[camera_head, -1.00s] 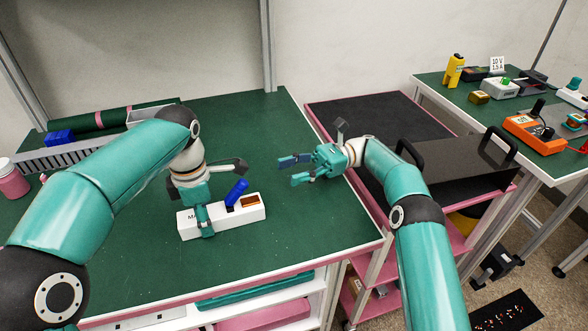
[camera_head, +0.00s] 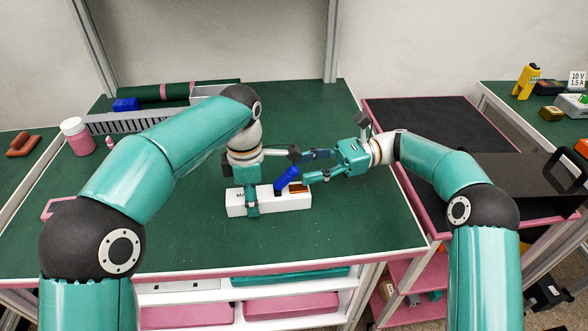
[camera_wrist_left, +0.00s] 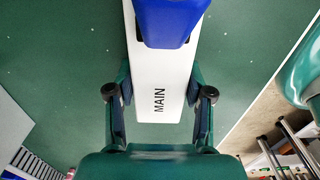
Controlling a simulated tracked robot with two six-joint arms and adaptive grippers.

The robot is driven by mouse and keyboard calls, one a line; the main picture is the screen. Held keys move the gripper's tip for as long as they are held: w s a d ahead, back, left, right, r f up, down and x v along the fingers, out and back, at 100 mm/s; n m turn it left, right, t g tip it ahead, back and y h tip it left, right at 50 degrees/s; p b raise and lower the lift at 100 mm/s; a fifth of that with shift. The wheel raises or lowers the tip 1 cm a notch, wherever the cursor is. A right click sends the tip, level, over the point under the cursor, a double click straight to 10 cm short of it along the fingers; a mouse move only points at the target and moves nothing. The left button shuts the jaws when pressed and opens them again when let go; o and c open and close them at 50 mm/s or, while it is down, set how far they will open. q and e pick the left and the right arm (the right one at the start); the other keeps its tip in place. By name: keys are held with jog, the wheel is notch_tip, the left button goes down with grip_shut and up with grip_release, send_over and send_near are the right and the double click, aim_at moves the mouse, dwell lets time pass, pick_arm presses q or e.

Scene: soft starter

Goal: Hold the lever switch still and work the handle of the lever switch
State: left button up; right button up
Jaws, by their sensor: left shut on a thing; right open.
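The lever switch (camera_head: 237,203) is a white block lying on the green table, with a blue handle (camera_head: 287,179) tilted up to the right and an orange-brown patch near its right end. My left gripper (camera_head: 252,204) is shut across the white body near its left end. In the left wrist view the lever switch (camera_wrist_left: 160,75) lies between the two fingers, marked MAIN, with the blue handle (camera_wrist_left: 170,18) at the top. My right gripper (camera_head: 308,166) is open, its fingers pointing left, at the right side of the blue handle. I cannot tell whether it touches the handle.
A grey ribbed rack (camera_head: 140,123) and a blue block (camera_head: 126,104) stand at the back left. A pink jar (camera_head: 77,138) with a white lid is at the left. A pink cart with a black top (camera_head: 430,125) adjoins the table at the right. The table front is clear.

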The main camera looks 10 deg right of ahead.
aim_at(294, 167)
jog(key=shift+x, duration=1.65)
